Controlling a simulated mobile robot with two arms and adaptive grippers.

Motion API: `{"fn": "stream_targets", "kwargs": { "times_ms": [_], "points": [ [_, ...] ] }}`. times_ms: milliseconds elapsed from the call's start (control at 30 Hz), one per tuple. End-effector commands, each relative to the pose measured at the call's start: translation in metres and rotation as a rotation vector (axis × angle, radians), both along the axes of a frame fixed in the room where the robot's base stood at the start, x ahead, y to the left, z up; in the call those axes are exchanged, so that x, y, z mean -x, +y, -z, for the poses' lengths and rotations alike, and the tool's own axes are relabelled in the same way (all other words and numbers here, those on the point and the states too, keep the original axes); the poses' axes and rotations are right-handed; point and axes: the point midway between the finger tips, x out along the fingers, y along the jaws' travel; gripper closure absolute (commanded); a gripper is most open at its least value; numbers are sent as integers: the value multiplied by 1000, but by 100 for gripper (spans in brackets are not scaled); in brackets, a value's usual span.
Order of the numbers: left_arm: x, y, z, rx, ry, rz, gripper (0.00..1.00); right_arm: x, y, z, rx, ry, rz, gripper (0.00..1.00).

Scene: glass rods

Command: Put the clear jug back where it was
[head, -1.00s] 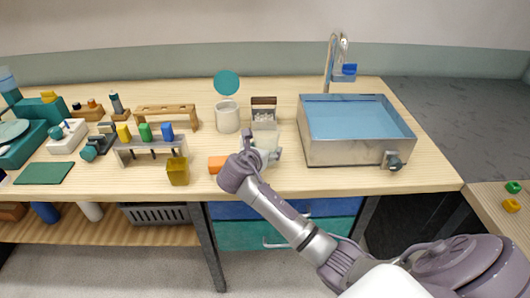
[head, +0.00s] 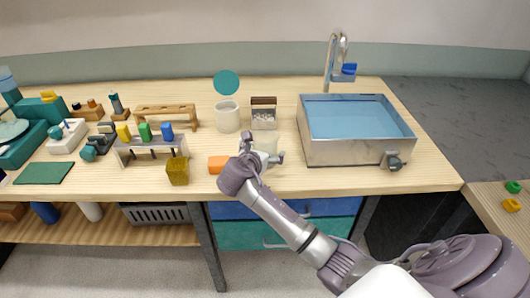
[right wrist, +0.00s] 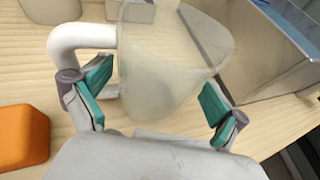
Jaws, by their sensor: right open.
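The clear jug (right wrist: 165,70), see-through with a white handle (right wrist: 80,42), is between the spread fingers of my right gripper (right wrist: 155,92) in the right wrist view. The fingers have teal pads, and the handle is beside the left finger. In the head view the jug (head: 266,144) is at the front of the table, left of the sink, partly hidden by my right gripper (head: 263,150). The jug's base is hidden there. My left gripper is not in view.
The metal sink (head: 355,155) stands close on the right. An orange block (head: 218,164) lies just left of my gripper. Behind are a white canister (head: 227,118) and a small open-fronted box (head: 264,115). A yellow container (head: 177,171) stands further left.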

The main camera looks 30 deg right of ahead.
Motion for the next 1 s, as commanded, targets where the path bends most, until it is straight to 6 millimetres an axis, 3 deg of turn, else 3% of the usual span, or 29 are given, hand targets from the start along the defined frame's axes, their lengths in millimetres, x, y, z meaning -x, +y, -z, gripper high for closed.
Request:
{"fn": "stream_targets", "kwargs": {
  "times_ms": [500, 700, 1000],
  "points": [
    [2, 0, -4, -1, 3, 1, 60, 53, 75, -37, -3, -1, -2, 2],
    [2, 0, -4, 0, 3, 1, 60, 63, 87, -44, -2, 0, -1, 2],
    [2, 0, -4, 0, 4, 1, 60, 64, 88, -45, -1, 0, -1, 2]
  ]
}}
